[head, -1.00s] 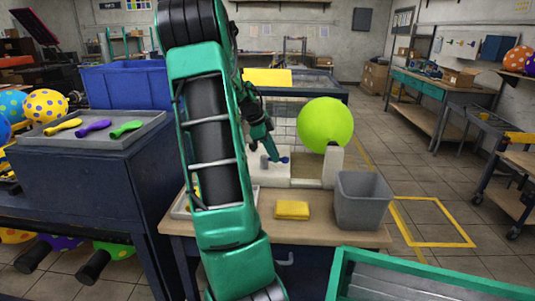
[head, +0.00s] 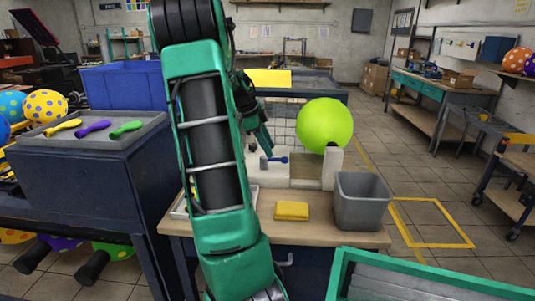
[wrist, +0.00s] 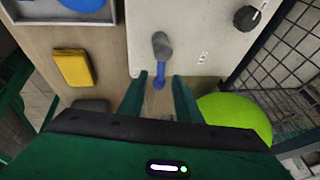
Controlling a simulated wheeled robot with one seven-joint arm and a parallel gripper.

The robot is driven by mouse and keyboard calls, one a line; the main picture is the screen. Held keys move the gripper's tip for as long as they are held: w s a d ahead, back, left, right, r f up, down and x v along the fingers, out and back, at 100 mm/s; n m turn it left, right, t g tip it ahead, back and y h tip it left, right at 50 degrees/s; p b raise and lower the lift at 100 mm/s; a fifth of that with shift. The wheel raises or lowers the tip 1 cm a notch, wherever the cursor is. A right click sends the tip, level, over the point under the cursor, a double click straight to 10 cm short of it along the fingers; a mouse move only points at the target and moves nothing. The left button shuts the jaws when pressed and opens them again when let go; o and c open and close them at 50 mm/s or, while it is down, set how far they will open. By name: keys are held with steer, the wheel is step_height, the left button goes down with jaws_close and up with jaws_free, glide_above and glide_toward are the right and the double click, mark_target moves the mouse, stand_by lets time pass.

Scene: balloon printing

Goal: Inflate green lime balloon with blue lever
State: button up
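The lime green balloon (head: 324,125) is inflated and round, on the light-coloured machine (head: 330,168). Its edge also shows at the lower right in the wrist view (wrist: 236,115). The blue lever (head: 277,160) sticks out from the machine, left of the balloon. In the wrist view the blue lever (wrist: 161,72) hangs from a grey pivot, its tip near the gap between my fingers. My gripper (wrist: 162,80) is open, with a finger to each side of the lever tip and apart from it. In the head view my arm hides part of the gripper.
A yellow block (head: 291,210) and a grey bin (head: 362,200) stand on the wooden bench. A black mesh panel (wrist: 275,55) and a dark knob (wrist: 246,18) are near the lever. A side tray (head: 60,140) holds yellow, purple and green deflated balloons.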

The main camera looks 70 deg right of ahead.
steer(key=v, duration=0.7)
steer(key=shift+w, duration=0.2)
